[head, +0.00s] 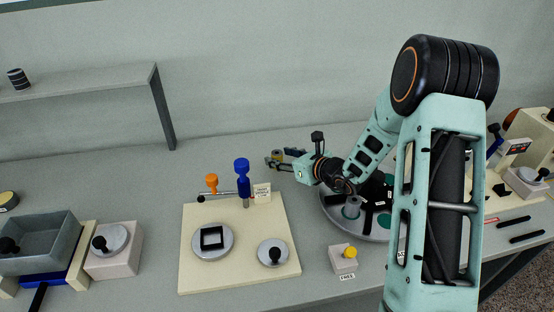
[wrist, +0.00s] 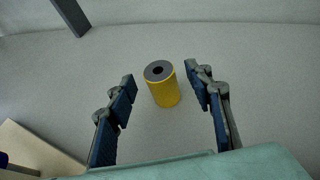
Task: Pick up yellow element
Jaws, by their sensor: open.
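The yellow element (wrist: 166,93) is a yellow cylinder with a dark grey top and a black hole in its middle. It stands on the grey table between the fingertips of my gripper (wrist: 161,78) in the wrist view. The gripper is open, and gaps show between both dark blue finger pads and the element. In the head view my gripper (head: 284,158) reaches left over the back of the table, low near the surface. The element is largely hidden by the fingers there.
A cream board (head: 224,275) with round grey knobs and a blue-topped post (head: 242,172) stands left of my gripper. A round grey plate (head: 330,211) with dark parts lies under my arm. A shelf (head: 112,80) is on the left wall. Bare table surrounds the element.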

